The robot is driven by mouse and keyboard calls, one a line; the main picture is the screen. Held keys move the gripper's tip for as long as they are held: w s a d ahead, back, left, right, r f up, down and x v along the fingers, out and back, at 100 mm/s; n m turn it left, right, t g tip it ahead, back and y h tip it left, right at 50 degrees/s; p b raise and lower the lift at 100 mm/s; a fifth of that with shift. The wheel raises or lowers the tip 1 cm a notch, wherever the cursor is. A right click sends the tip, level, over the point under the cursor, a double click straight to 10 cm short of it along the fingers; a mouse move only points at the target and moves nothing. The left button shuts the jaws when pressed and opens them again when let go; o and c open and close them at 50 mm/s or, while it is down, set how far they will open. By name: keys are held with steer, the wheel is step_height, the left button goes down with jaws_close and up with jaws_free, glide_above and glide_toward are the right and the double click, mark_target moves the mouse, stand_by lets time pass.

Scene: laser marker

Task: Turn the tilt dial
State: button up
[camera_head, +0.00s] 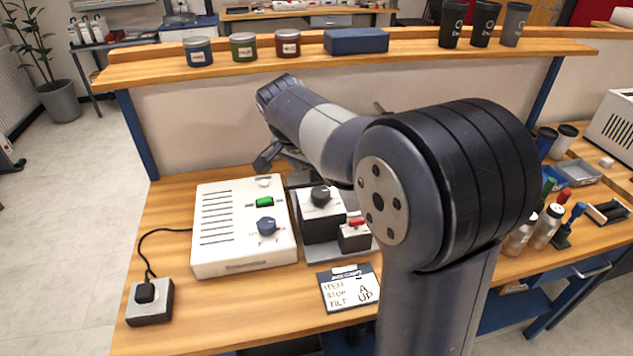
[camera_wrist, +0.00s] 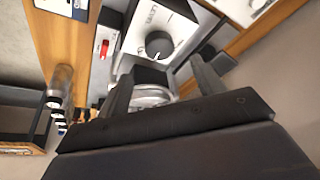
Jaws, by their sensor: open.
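A black round dial (camera_head: 320,195) with a pointer mark sits on a white-topped dark block; I take it as the tilt dial, though its label is too small to read. In the wrist view the dial (camera_wrist: 158,45) lies just beyond and between my fingertips, on its white panel. My gripper (camera_wrist: 162,75) is open, its two fingers apart, and does not appear to touch the dial. A shiny round metal part (camera_wrist: 150,96) shows between the fingers. In the head view my arm hides much of the gripper.
A smaller block with a red lever (camera_head: 356,222) stands close beside the dial block. A white control box (camera_head: 243,254) with a green switch (camera_head: 264,202) and blue knob (camera_head: 266,226) is to the left. A note card (camera_head: 349,288) lies in front. A shelf (camera_head: 240,68) runs behind.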

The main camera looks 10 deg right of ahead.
steer(key=v, duration=0.2)
steer(key=shift+s+a+r, duration=0.15)
steer(key=shift+r, duration=0.2)
step_height(320, 180, up, 7)
steer(key=p, duration=0.6)
steer(key=shift+f, duration=0.1)
steer(key=b, duration=0.6)
glide_toward(321, 196)
steer(key=shift+w+d+f, duration=0.25)
steer(key=shift+w+f, duration=0.3)
steer(key=shift+f, duration=0.1)
steer(key=shift+w+d+f, duration=0.2)
steer(key=shift+w+f, duration=0.35)
steer(key=shift+f, duration=0.15)
